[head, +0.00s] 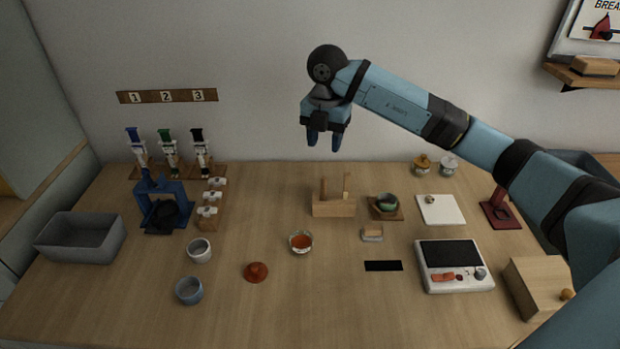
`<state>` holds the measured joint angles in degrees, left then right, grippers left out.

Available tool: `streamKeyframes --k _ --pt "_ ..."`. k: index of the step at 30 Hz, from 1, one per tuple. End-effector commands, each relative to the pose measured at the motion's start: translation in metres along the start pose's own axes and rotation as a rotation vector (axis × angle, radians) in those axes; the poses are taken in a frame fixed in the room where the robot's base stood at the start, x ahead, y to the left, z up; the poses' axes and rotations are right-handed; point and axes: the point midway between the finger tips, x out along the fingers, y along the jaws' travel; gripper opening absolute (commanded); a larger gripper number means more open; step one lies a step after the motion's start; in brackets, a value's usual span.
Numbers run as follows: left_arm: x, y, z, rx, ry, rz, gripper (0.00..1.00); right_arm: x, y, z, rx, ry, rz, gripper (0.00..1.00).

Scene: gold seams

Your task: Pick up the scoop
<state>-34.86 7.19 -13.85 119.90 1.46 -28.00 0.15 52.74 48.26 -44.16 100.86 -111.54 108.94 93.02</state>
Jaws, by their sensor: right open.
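My right gripper (324,142) is open and empty. It hangs in front of the back wall, fingers pointing down, above and behind the wooden holder. One of these, the right-hand handle (347,186), may belong to the scoop, but I cannot tell. No scoop shape shows clearly. A small bowl with orange-red contents (301,242) sits in front of the holder. My left gripper is not in view.
The table (330,310) is bare at the front middle. A grey bin (80,237), a blue stand (163,205) and cups (200,250) are left. A green bowl (387,202), white tile (440,209), scale (453,265) and wooden box (535,285) are right.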

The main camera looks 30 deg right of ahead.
Motion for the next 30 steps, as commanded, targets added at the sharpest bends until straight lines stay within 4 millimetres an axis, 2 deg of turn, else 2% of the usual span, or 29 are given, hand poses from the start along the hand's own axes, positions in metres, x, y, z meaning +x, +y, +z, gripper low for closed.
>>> streamKeyframes --k 4,13,23,30 --pt "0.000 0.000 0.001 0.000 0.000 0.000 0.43 0.012 -0.001 0.001 0.004 -0.001 -0.008 0.46" --pt "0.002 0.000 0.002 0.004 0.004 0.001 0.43 0.070 -0.001 0.001 0.003 0.000 -0.006 0.46" --pt "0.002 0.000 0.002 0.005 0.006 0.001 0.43 0.093 -0.001 0.001 0.002 -0.001 -0.005 0.46" --pt "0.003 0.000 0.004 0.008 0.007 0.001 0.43 0.128 -0.001 0.004 0.001 0.000 -0.005 0.46"
